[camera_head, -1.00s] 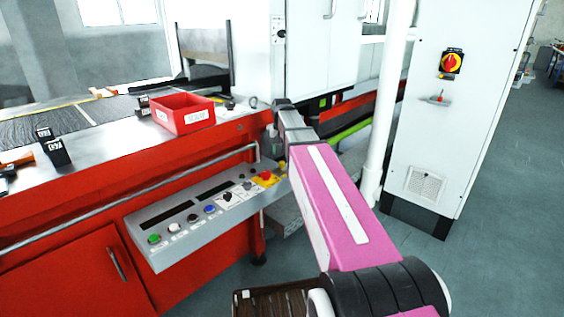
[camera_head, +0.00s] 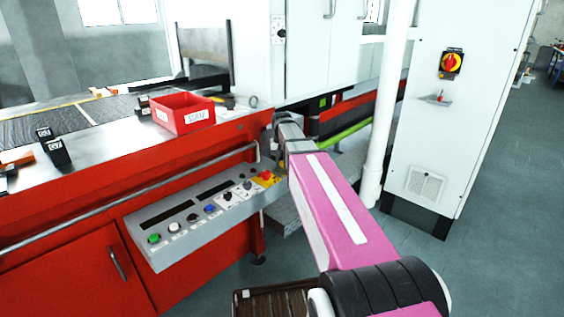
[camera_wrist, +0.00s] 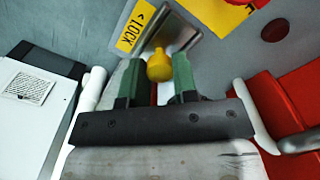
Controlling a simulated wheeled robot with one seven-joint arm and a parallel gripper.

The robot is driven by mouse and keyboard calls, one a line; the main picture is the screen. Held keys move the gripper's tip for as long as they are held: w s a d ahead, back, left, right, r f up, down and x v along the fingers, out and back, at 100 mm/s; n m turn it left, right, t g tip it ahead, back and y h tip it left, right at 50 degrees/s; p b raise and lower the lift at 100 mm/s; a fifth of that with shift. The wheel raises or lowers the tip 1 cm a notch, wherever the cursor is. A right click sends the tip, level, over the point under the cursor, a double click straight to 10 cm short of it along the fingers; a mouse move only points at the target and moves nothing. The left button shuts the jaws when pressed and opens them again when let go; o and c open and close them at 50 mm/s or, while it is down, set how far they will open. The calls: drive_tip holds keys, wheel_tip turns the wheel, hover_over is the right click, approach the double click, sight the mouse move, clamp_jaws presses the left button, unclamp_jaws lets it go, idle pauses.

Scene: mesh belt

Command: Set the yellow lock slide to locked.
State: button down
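The yellow lock slide (camera_wrist: 159,66) shows in the wrist view as a rounded knob at the lower end of a grey metal plate (camera_wrist: 184,38). Beside it is a yellow label (camera_wrist: 135,27) reading "LOCK" with an arrow. My gripper (camera_wrist: 159,72) has its two green fingertips on either side of the knob, with a gap about as wide as the knob. I cannot tell whether the fingers press on it. In the head view my pink arm reaches toward the machine, and the slide cannot be made out there.
A grey button panel (camera_head: 180,233) juts from the red machine left of my arm. A red bin (camera_head: 182,113) stands on the machine top. A white pipe (camera_head: 384,125) and a white cabinet (camera_head: 450,120) stand to the right. Open floor (camera_head: 505,230) lies further right.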

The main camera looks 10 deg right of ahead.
sight(276, 172)
drive_tip(key=shift+s+a, duration=0.55)
drive_tip(key=shift+a, duration=0.25)
drive_tip(key=shift+s+a, duration=0.55)
drive_tip(key=shift+a, duration=0.2)
drive_tip(key=c, duration=0.9)
unclamp_jaws()
wheel_tip(276, 172, up, 11)
drive_tip(key=shift+f, duration=0.1)
